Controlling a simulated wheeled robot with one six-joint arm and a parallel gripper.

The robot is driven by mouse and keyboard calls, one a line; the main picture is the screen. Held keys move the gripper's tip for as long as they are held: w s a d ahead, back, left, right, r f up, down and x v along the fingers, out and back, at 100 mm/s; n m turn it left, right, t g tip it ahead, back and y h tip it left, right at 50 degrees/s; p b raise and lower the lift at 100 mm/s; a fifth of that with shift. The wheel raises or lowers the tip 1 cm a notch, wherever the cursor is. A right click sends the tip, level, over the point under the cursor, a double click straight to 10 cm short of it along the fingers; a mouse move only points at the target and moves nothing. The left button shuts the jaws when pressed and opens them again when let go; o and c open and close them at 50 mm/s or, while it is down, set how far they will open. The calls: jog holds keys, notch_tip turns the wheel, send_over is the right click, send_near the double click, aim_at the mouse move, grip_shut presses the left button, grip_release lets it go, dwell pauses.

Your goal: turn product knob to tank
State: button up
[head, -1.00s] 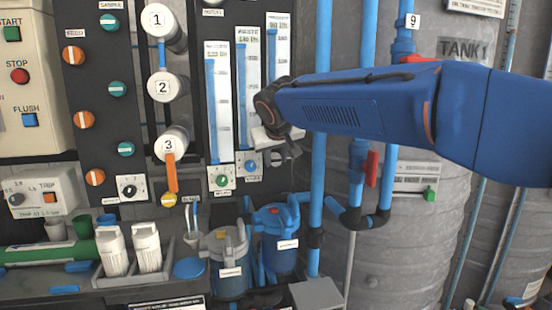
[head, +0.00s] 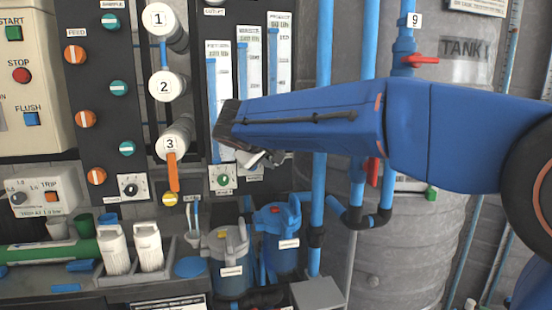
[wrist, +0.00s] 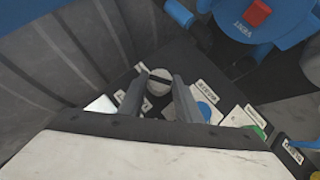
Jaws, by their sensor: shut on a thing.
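The product knob (wrist: 158,80) is a round, light grey knob with a dark slot across it, on a dark panel in the wrist view. The fingers of my gripper (wrist: 157,92) stand on either side of it and are shut on it. In the head view my gripper (head: 262,158) is at the panel below the flow tubes, and my arm hides the product knob. The blue knob (wrist: 205,111) and the green knob (wrist: 257,132) sit beside it in the wrist view. The green knob also shows in the head view (head: 223,180). The position labels near the product knob are too small to read.
Upright blue pipes (head: 321,200) and a grey tank (head: 405,250) stand right of the panel. Red valve handles (head: 421,59) stick out there. An orange handle (head: 173,172) hangs at the left.

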jog(key=n+t+h, duration=0.2)
jog(key=f+n+t+h, duration=0.1)
jog(key=n+t, duration=0.1)
jog(key=n+t+h, duration=0.2)
jog(key=shift+a+f+n+h, duration=0.25)
jog(key=shift+n+h, duration=0.05)
jog(key=shift+n, duration=0.1)
dwell(0.7)
jog(key=o, duration=1.1)
jog(key=shift+c, duration=0.2)
jog(key=shift+s, duration=0.1)
jog(key=v, duration=1.7)
jog(key=shift+f, duration=0.2)
